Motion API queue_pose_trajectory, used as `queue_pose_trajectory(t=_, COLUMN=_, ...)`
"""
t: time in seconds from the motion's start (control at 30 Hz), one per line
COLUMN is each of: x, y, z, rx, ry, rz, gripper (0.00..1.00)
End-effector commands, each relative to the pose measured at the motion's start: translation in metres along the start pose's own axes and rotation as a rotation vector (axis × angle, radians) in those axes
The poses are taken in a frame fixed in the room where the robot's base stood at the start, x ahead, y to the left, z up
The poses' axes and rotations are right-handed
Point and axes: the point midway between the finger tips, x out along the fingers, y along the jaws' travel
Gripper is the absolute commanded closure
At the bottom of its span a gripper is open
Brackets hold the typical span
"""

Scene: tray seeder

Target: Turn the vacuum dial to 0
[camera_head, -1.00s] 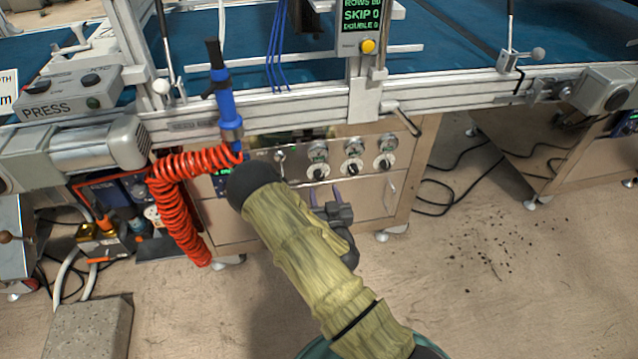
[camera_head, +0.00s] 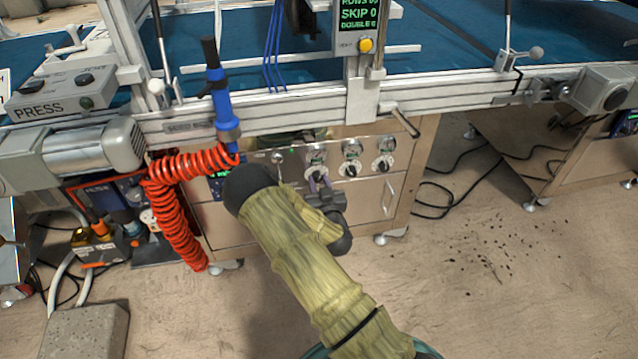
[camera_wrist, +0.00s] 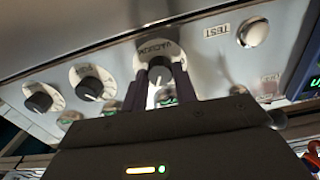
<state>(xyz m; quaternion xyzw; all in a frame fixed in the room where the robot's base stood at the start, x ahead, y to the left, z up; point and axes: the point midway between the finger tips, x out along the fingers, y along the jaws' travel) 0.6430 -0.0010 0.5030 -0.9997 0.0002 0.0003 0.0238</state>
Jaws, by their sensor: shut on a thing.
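The vacuum dial (camera_wrist: 159,71) is a black knob on a pale round plate in the steel control panel. In the wrist view the picture is turned over, and its label reads VACUUM. My gripper (camera_wrist: 160,86) has one dark finger on each side of this knob and is shut on it. The fingers partly cover its plate, and I cannot read the setting. In the head view the vacuum dial (camera_head: 316,174) is the leftmost of three dials, with my gripper (camera_head: 318,184) at it.
Two similar dials (camera_head: 350,169) (camera_head: 383,165) sit to its right in the head view. A TEST button (camera_wrist: 253,32) is on the panel. A red coiled hose (camera_head: 178,205) hangs at left, and a metal rail (camera_head: 290,118) runs above the panel.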

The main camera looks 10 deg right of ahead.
Motion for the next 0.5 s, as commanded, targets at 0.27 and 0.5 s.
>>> queue_pose_trajectory(t=0.27, x=0.0002, y=-0.0004, z=-0.0008, rx=-0.026, ry=0.001, rz=-0.002, gripper=0.94)
queue_pose_trajectory(t=0.5, x=0.0003, y=-0.0007, z=-0.0017, rx=-0.124, ry=0.001, rz=-0.002, gripper=0.94)
